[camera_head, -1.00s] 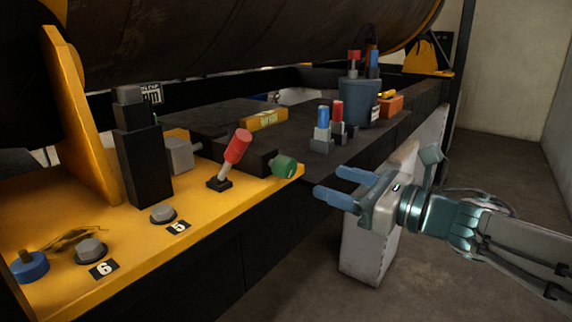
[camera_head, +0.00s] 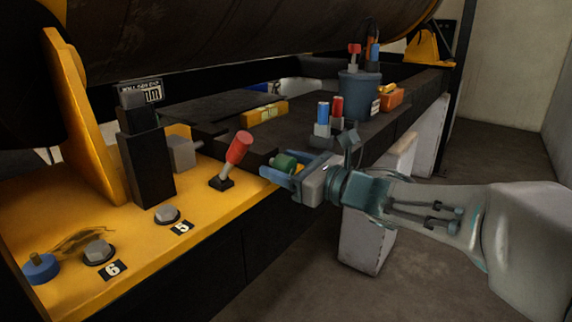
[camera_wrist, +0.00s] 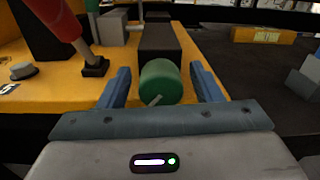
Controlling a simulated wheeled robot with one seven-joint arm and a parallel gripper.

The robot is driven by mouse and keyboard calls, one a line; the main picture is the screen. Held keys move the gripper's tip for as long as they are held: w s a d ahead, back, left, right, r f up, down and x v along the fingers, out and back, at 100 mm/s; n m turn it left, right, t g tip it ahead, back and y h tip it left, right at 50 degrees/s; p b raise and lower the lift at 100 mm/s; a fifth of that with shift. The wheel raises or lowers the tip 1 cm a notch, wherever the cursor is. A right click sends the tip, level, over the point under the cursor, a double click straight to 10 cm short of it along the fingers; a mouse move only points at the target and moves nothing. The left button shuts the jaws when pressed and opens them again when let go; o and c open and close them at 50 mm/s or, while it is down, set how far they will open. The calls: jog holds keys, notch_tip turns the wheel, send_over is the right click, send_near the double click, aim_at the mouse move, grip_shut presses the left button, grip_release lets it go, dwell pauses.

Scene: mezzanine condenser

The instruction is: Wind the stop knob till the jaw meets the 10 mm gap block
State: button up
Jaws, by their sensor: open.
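The green stop knob (camera_head: 284,162) sits on the near end of a dark block (camera_head: 247,158) at the yellow bench's edge. In the wrist view the knob (camera_wrist: 160,82) shows a pale mark on its lower face. My gripper (camera_wrist: 160,76) is open, with one blue finger on each side of the knob. I see space beside the knob in the wrist view; no firm contact shows. A grey block (camera_head: 182,153) stands beside the black post (camera_head: 147,165). I cannot tell which part is the jaw or the 10 mm gap block.
A red-handled lever (camera_head: 237,150) rises left of the knob, close to my gripper. Blue and red capped pieces (camera_head: 322,118), a dark blue canister (camera_head: 358,95) and a yellow level (camera_head: 264,112) are on the dark ledge. Bolts marked 5 and 6 are at the left.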

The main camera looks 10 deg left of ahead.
jog(key=c, duration=1)
jog(key=shift+f+m+b, duration=0.1)
jog(key=shift+m+b, duration=0.3)
jog(key=shift+m+b, duration=0.45)
jog(key=shift+m, duration=0.15)
jog(key=shift+m+b, duration=0.65)
jog(key=shift+m, duration=1.35)
jog(key=o, duration=1)
jog(key=shift+d, duration=0.15)
